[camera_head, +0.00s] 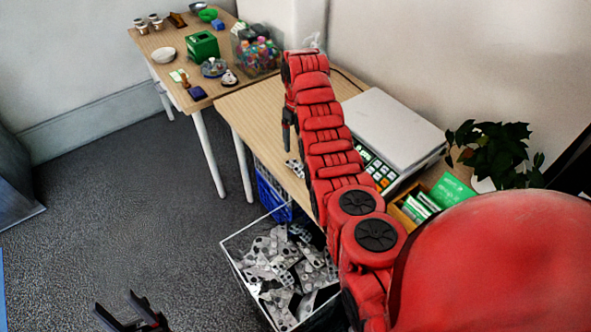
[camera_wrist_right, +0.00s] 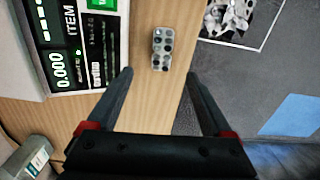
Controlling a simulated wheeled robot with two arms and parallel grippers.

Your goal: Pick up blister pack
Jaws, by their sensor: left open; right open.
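A single silver blister pack (camera_wrist_right: 162,48) with dark pills lies on the wooden table near its edge, beside the scale. In the head view it shows as a small pale piece (camera_head: 296,168), partly hidden by my right arm. My right gripper (camera_wrist_right: 158,76) is open and empty, with the pack just ahead, between the lines of its fingers. In the head view this gripper (camera_head: 288,132) points down over the table. Many more blister packs (camera_head: 277,258) fill a white-rimmed crate on the floor. My left gripper (camera_head: 116,300) is open and empty at the bottom left, above the carpet.
A scale (camera_head: 392,130) with a display and keys stands right of my right arm. A blue crate (camera_head: 272,196) is under the table edge. A second table (camera_head: 178,44) holds several small items.

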